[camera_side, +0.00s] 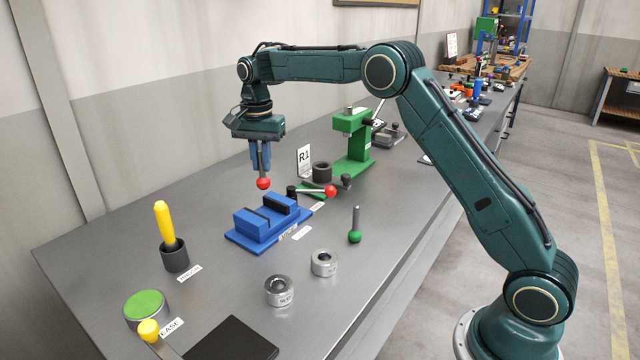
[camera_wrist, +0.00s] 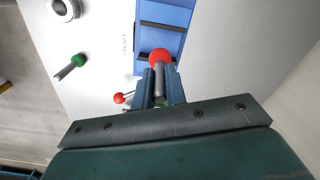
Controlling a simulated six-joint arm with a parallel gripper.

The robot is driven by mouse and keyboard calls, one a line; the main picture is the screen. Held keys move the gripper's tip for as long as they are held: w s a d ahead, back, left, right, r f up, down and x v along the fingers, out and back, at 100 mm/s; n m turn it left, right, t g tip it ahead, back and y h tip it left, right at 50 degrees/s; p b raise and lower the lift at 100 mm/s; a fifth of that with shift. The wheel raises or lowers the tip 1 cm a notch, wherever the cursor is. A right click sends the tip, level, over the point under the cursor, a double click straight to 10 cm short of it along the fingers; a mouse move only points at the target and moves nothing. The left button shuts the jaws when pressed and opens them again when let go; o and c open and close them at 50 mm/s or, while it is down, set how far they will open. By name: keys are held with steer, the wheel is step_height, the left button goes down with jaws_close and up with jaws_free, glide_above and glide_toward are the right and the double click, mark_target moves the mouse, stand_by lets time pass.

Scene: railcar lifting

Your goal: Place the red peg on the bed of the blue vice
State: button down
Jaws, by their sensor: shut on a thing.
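My gripper (camera_side: 261,157) is shut on the red peg (camera_side: 263,183), a grey shaft with a red ball at its lower end. It holds the peg roughly upright, ball down, in the air above the far side of the blue vice (camera_side: 246,239). In the wrist view the red ball (camera_wrist: 160,58) shows just beyond the fingertips (camera_wrist: 160,90), in front of the blue vice (camera_wrist: 160,14). The vice stands on the bench with a dark slot between its two jaws. A gap shows between ball and vice in the side view.
Two steel rings (camera_side: 280,290) lie in front. A yellow-handled tool stands in a dark cup (camera_side: 174,256) at left. Bench around the vice's front is clear.

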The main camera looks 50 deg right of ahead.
mark_target(260, 149)
steer(key=shift+f, duration=3.95)
steer(key=shift+f, duration=0.15)
steer(key=c, duration=1.4)
jaws_free()
steer(key=shift+c, duration=0.2)
step_height(260, 149, up, 12)
steer(key=shift+f, duration=0.15)
steer(key=shift+r, duration=0.35)
